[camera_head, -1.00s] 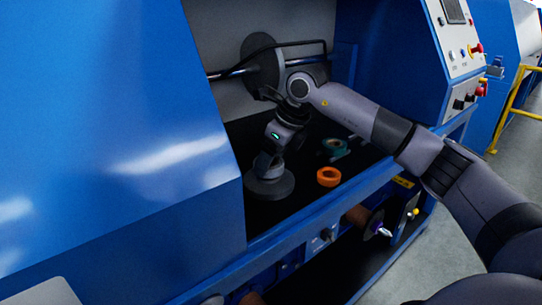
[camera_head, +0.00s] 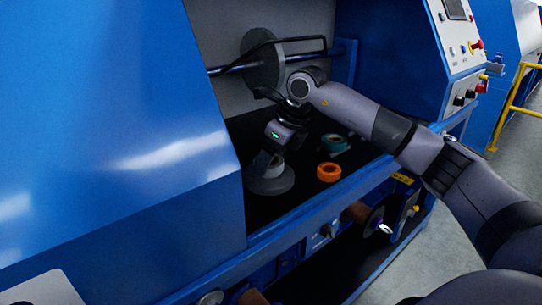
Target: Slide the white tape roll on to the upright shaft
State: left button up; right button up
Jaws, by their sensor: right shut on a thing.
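The white tape roll (camera_head: 276,169) is small and pale and sits low at the centre, over a round grey disc (camera_head: 284,186). My right gripper (camera_head: 267,165) reaches down from above and is shut on the roll. The upright shaft cannot be made out; the roll and gripper cover the middle of the disc. I cannot tell whether the roll is around the shaft or just above the disc. My left gripper is not in view.
An orange tape roll (camera_head: 329,172) and a teal tape roll (camera_head: 335,144) lie on the dark floor of the bay, right of the disc. A larger grey disc on a horizontal bar (camera_head: 262,62) is behind. A blue panel (camera_head: 110,130) closes off the left, and a blue rail runs along the front.

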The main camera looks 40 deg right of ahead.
jog(key=shift+s+f, duration=0.15)
jog(key=shift+f, duration=0.25)
jog(key=o, duration=1.1)
jog(key=shift+f, duration=0.1)
jog(key=shift+r, duration=0.2)
jog(key=shift+d+r, duration=0.1)
jog(key=shift+r, duration=0.45)
jog(key=v, duration=0.4)
jog(key=shift+s+r, duration=0.15)
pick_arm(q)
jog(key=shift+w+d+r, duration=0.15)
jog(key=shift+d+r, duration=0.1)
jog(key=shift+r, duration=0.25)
pick_arm(e)
jog(key=shift+s+d+r, duration=0.2)
jog(key=shift+s+r, duration=0.1)
jog(key=shift+r, duration=0.35)
